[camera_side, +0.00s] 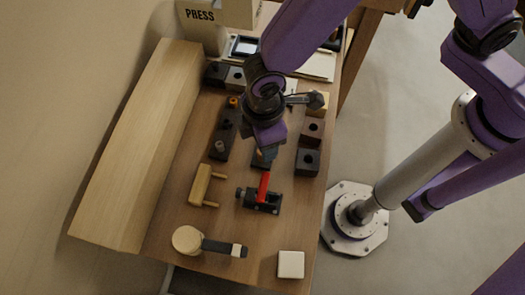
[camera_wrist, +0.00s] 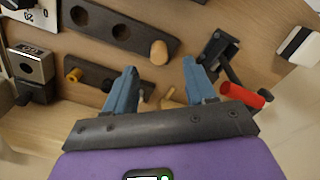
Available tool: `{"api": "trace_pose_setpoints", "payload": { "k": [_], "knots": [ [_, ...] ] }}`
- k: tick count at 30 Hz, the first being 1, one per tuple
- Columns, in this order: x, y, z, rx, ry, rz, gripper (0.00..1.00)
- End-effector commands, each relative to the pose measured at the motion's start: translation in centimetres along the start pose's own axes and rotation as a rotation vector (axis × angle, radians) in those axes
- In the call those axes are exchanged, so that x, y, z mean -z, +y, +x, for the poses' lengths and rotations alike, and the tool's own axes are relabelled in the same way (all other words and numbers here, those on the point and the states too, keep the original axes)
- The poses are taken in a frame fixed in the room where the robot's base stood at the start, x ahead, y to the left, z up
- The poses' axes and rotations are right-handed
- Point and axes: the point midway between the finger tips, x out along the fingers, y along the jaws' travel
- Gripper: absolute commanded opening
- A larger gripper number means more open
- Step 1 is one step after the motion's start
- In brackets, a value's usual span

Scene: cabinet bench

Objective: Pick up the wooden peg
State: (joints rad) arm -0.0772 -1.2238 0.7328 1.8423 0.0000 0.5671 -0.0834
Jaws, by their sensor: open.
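The wooden peg (camera_wrist: 158,52) is a short, light tan cylinder. In the wrist view it stands at the right end of a dark rack (camera_wrist: 138,40) with round holes. Whether its base sits in a hole is hard to see. My gripper (camera_wrist: 160,67) is open and empty, its two blue fingers spread apart. The peg shows just beyond the fingertips, about midway between them, with no contact visible. In the side view my gripper (camera_side: 266,155) hangs over the middle of the bench and hides most of the rack and peg.
A clamp with a red handle (camera_side: 263,187) stands close to my gripper. A second dark rack (camera_side: 228,125) with knobs lies to its left. Dark holed blocks (camera_side: 308,162) are to the right. A wooden stand (camera_side: 201,185), a round-headed tool (camera_side: 187,240) and a white block (camera_side: 291,264) lie nearer the front.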

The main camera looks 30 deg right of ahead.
Motion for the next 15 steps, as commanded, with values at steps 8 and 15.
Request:
{"api": "trace_pose_setpoints", "payload": {
  "k": [8, 15],
  "knots": [
    [0.0, 0.1, 2.2, 0.0, -0.002, 0.0, 0.55],
    [0.1, 0.1, 5.0, 0.0, -0.002, 0.0, 0.55]
  ]
}}
